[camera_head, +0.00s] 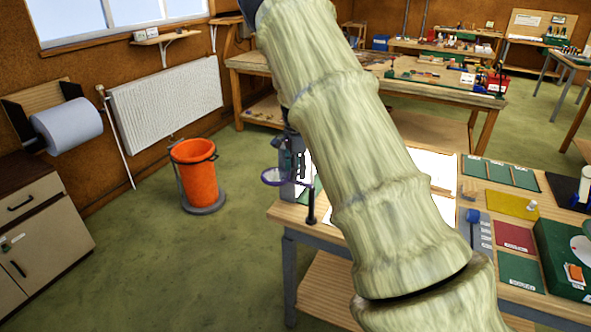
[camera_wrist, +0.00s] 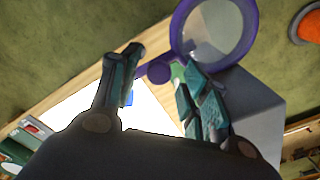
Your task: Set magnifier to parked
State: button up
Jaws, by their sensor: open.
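The magnifier is a round lens in a purple ring. In the wrist view its ring (camera_wrist: 256,30) is at the top right, just beyond my gripper's right finger. In the head view the ring (camera_head: 266,181) stands out past the left edge of the workbench (camera_head: 310,225), beside a dark upright post (camera_head: 311,208). In the head view my arm hides most of the gripper.
A grey block (camera_wrist: 252,110) stands right of the fingers in the wrist view. On the bench are a white sheet (camera_head: 432,165), a yellow mat (camera_head: 512,204) and a green case (camera_head: 570,255). An orange bin (camera_head: 196,175) stands on the floor.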

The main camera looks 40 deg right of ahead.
notch_tip(320, 180, up, 12)
jog(key=shift+f, duration=0.15)
dwell(0.3)
jog(key=shift+d, duration=0.1)
dwell(0.4)
